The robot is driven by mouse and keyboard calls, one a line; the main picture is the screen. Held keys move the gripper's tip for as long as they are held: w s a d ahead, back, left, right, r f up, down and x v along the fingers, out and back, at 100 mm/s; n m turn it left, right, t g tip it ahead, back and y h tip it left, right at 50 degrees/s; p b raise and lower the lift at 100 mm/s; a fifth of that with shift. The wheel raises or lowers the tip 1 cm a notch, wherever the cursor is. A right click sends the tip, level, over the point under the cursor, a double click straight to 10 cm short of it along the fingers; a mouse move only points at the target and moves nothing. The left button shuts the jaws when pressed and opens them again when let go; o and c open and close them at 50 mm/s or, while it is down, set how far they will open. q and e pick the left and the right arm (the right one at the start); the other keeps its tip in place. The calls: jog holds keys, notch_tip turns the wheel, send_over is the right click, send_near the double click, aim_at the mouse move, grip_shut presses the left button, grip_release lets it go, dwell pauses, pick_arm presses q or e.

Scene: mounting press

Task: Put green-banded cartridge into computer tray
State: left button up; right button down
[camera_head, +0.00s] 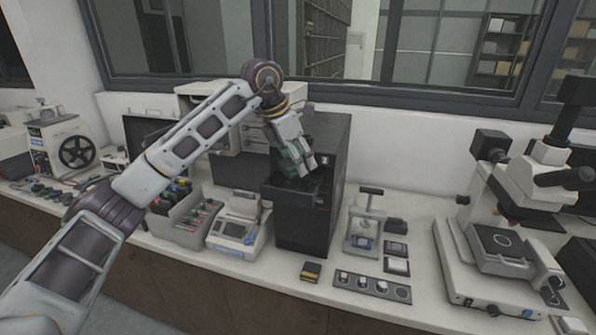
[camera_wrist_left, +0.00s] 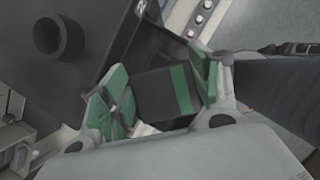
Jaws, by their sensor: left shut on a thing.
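My left gripper (camera_head: 298,160) reaches over the open black tray (camera_head: 288,190) at the front of the dark computer box (camera_head: 328,135). In the left wrist view the gripper (camera_wrist_left: 158,92) has its green-padded fingers shut on a dark cartridge with a green band (camera_wrist_left: 181,90). The cartridge lies between the two pads, its band close to the right-hand pad. In the head view the cartridge is hard to make out against the dark box. Whether it touches the tray I cannot tell. My right gripper is not in view.
A yellow-and-black cartridge (camera_head: 311,271) lies on the bench in front of the box. A button panel (camera_head: 372,286) and a small press (camera_head: 366,222) stand to its right, a microscope (camera_head: 500,235) further right. A grey bin (camera_head: 185,222) and a white device (camera_head: 238,230) stand left.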

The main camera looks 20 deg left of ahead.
pick_arm(q)
jog(key=shift+f, duration=1.85)
jog(key=shift+f, duration=0.6)
jog(key=o, duration=0.8)
jog(key=shift+r, duration=0.1)
